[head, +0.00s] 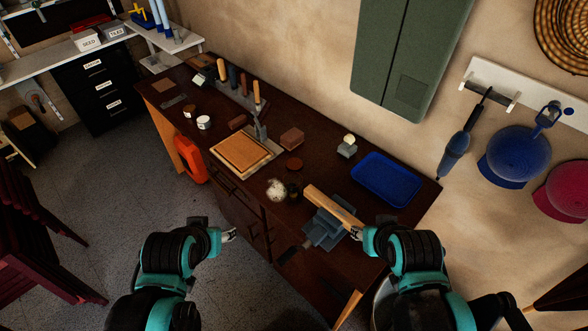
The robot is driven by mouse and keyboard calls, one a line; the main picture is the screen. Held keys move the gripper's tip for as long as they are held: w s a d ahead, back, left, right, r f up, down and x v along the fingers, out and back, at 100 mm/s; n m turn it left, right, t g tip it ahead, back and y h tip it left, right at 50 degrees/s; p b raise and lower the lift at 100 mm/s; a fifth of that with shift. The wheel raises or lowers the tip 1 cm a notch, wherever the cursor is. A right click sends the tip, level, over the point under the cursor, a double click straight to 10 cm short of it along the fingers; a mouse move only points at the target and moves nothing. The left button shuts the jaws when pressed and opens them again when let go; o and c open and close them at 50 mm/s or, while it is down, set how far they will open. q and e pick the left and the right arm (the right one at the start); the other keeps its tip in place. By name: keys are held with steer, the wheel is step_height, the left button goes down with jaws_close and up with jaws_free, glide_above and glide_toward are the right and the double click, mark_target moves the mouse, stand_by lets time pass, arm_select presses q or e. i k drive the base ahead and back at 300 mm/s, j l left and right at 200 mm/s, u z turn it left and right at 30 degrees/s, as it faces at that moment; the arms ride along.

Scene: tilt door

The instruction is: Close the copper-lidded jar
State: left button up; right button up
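A small round jar with pale contents (276,189) stands near the front edge of the dark workbench, and a dark round container (294,191) stands just right of it. A flat copper-brown disc (294,164), which looks like a lid, lies on the bench behind them, apart from both. I cannot tell for sure which container it belongs to. My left gripper (231,234) is in front of the bench, left of and nearer than the jar. My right gripper (356,233) is by the grey vise, right of the jar. Both grippers are too small to read clearly; neither touches the jar.
The grey vise (323,232) with a wooden piece (333,207) across it stands right of the jar. A blue tray (386,179) lies at the bench's right end. A brown block (291,138) stands behind the disc.

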mark_target(292, 194)
steer(key=i+j+z, duration=0.1)
steer(key=j, duration=0.25)
steer(key=i+j+z, duration=0.1)
steer(key=j, duration=0.3)
steer(key=i+j, duration=0.25)
steer(key=i+j+z, duration=0.15)
steer(key=j, duration=0.35)
